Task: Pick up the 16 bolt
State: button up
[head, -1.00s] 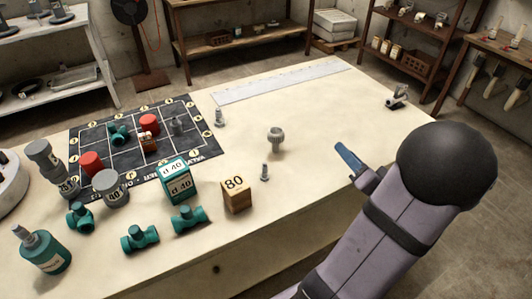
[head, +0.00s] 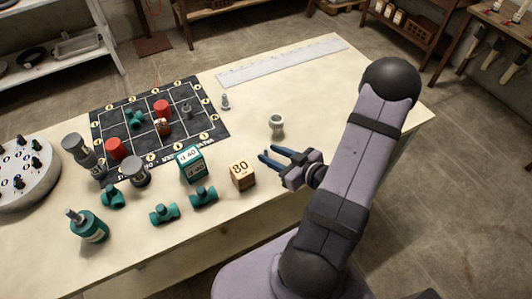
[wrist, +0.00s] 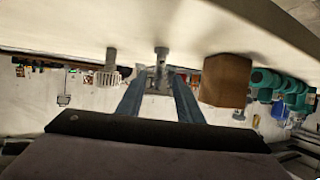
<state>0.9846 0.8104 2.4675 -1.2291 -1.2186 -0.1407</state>
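A small grey bolt (wrist: 161,55) stands in the wrist view, head toward the table, in line with the gap between my fingers. I cannot tell whether it is between the fingertips or just beyond them. My gripper (head: 268,154) is open, its two blue fingers apart, low over the table to the right of the 80 block; the wrist view shows them too (wrist: 158,80). In the head view this bolt is hidden by or merged with the fingers. A second small grey bolt (head: 225,102) stands by the mat's right edge. No 16 mark is readable on either.
The wooden 80 block (head: 242,176) is close left of my gripper. A grey ribbed fitting (head: 276,124) stands just behind it. The green d 40 box (head: 191,164) and green tees (head: 203,196) are further left. A ruler (head: 280,63) lies behind; the table right of the fitting is clear.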

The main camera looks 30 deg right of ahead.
aim_at(258, 148)
jog(key=shift+p+x, duration=1)
jog(key=shift+x, duration=2.65)
jog(key=shift+d+f, duration=0.15)
jog(key=shift+c, duration=0.6)
grip_shut()
